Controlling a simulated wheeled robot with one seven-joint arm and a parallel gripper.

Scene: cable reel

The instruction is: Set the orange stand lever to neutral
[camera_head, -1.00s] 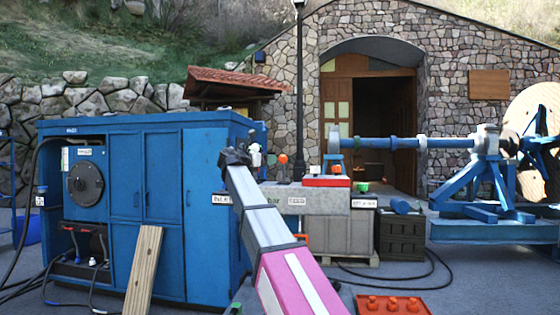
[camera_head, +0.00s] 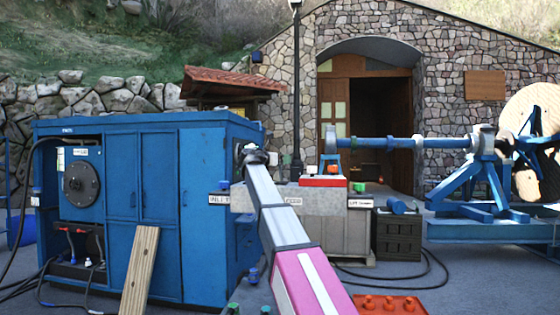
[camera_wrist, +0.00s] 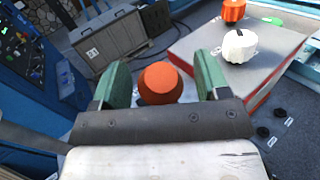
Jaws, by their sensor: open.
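In the wrist view a round orange knob (camera_wrist: 160,84), which looks like the top of the orange stand lever, is between the two green fingers of my gripper (camera_wrist: 162,72). The fingers are open, with a gap on both sides of the knob. The lever's shaft and base are hidden under the knob and gripper. In the head view my gripper (camera_head: 252,152) is above the left end of the grey stand (camera_head: 340,230), and the orange knob does not show there. The lever's position on its scale cannot be told.
A red-sided box with a grey top (camera_wrist: 235,65) stands to the right, carrying a white knob (camera_wrist: 240,46) and another orange knob (camera_wrist: 233,10). A blue cabinet (camera_head: 150,215) is left of my arm. An orange tray (camera_head: 390,305) and black cables lie on the ground.

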